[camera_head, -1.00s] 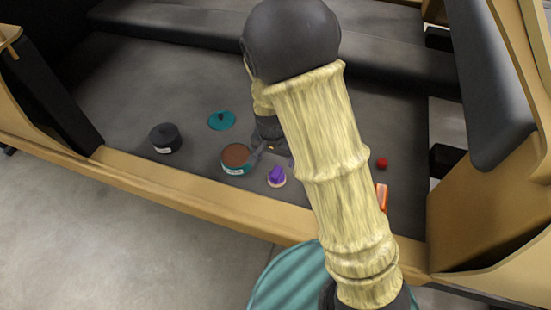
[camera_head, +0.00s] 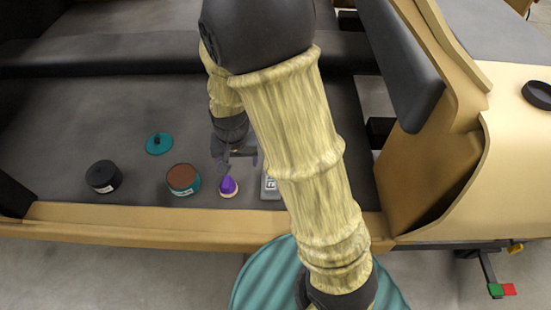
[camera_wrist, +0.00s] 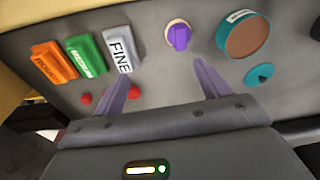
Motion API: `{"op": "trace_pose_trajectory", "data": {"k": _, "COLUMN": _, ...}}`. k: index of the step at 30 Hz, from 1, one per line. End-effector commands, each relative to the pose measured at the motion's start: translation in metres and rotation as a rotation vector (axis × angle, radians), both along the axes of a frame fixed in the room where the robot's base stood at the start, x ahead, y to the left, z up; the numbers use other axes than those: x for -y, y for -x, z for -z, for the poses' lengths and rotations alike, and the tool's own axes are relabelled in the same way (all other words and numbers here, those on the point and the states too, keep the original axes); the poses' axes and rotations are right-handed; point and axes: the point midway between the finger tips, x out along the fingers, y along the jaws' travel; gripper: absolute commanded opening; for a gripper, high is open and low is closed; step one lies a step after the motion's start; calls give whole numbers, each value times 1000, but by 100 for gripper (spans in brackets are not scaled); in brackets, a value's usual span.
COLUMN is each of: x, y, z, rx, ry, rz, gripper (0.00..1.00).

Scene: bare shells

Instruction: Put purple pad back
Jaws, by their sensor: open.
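The purple pad (camera_head: 228,187), a purple knob on a pale pinkish round base, sits on the dark grey seat near its wooden front edge. It also shows at the top middle of the wrist view (camera_wrist: 178,36). My gripper (camera_head: 238,160) is open and empty just behind the pad in the head view. In the wrist view the pad lies beyond the two purple-grey fingertips (camera_wrist: 162,70), apart from them. A teal tin (camera_head: 183,181) with a brown top surface stands left of the pad. A teal disc with a knob, like a lid (camera_head: 159,144), lies behind the tin.
A black lidded pot (camera_head: 103,177) stands left of the tin. Grey "FINE" (camera_wrist: 121,48), green (camera_wrist: 86,55) and orange (camera_wrist: 54,62) blocks line up beside the pad, with small red pieces (camera_wrist: 134,92) nearby. A black round dish (camera_head: 538,94) sits at far right.

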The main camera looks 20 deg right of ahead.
Motion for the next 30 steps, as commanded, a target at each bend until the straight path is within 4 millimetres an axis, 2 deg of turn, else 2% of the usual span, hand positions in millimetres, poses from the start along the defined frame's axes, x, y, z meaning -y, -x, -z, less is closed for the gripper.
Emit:
{"op": "trace_pose_trajectory", "data": {"k": 1, "x": 16, "y": 8, "z": -14, "rx": 15, "ry": -10, "rz": -16, "gripper": 75}}
{"op": "trace_pose_trajectory", "data": {"k": 6, "x": 59, "y": 44, "z": -47, "rx": 59, "ry": 0, "rz": -128, "gripper": 75}}
{"op": "trace_pose_trajectory", "data": {"k": 9, "x": 78, "y": 65, "z": -61, "rx": 84, "ry": 21, "rz": -188, "gripper": 75}}
{"op": "trace_pose_trajectory", "data": {"k": 12, "x": 89, "y": 80, "z": -68, "rx": 97, "ry": 42, "rz": -231, "gripper": 75}}
{"op": "trace_pose_trajectory", "data": {"k": 16, "x": 93, "y": 87, "z": -70, "rx": 103, "ry": 54, "rz": -255, "gripper": 75}}
{"op": "trace_pose_trajectory", "data": {"k": 25, "x": 93, "y": 86, "z": -73, "rx": 102, "ry": 52, "rz": -254, "gripper": 75}}
{"op": "trace_pose_trajectory", "data": {"k": 30, "x": 92, "y": 86, "z": -97, "rx": 102, "ry": 52, "rz": -254, "gripper": 75}}
